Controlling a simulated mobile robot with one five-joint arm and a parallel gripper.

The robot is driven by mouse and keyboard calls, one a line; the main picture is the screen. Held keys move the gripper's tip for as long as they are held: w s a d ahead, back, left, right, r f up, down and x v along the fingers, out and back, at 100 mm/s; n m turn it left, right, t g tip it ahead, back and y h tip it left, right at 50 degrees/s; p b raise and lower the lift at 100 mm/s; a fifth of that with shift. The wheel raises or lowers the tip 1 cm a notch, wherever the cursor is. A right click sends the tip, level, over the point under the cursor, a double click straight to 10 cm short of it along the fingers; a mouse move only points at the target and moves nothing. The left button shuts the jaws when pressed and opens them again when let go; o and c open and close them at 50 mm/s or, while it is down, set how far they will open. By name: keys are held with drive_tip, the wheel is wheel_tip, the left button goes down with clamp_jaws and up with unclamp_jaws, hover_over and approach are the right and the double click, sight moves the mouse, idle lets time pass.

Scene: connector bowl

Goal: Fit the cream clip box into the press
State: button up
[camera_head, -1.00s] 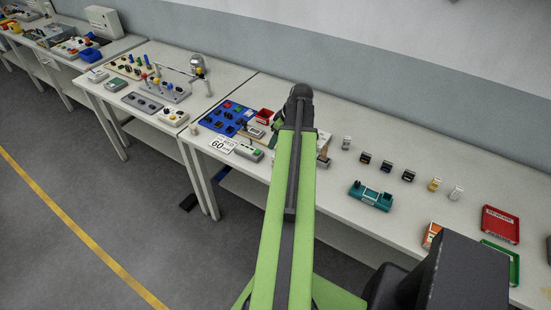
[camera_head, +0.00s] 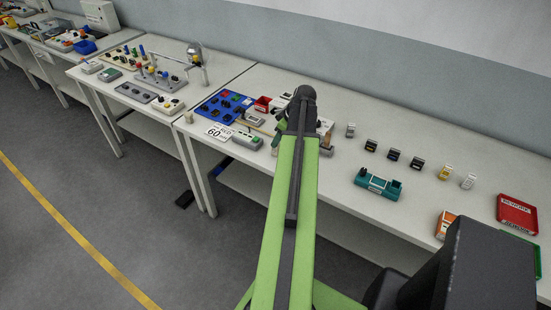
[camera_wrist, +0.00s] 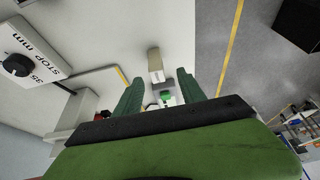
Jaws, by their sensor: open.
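My gripper (camera_wrist: 160,76) is open, with its two green fingers apart in the wrist view. A small pale cream-grey block (camera_wrist: 156,62) shows beyond and between the fingertips; I cannot tell for sure that it is the cream clip box. No contact with the fingers shows. In the head view my arm hides the gripper and part of the bench under it. A teal fixture with a black block at one end (camera_head: 376,184) stands right of my arm; I cannot tell whether it is the press. Pale upright pieces stand at the back (camera_head: 350,130) and right (camera_head: 468,181).
Dark pieces (camera_head: 393,155) and a yellow one (camera_head: 445,173) stand in a row. A red tray (camera_head: 517,214) lies at right. A blue board (camera_head: 224,106) and grey box (camera_head: 247,140) lie left of my arm. A STOP-marked unit (camera_wrist: 30,52) is close at left.

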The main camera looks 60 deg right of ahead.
sight(276, 149)
drive_tip(key=shift+w+f, duration=0.15)
drive_tip(key=shift+f, duration=0.05)
drive_tip(key=b+x, duration=0.4)
drive_tip(key=x, duration=0.1)
drive_tip(key=shift+d+f+b, duration=0.15)
drive_tip(key=shift+d+b, duration=0.15)
drive_tip(key=shift+b, duration=0.05)
drive_tip(key=shift+r, duration=0.2)
clamp_jaws()
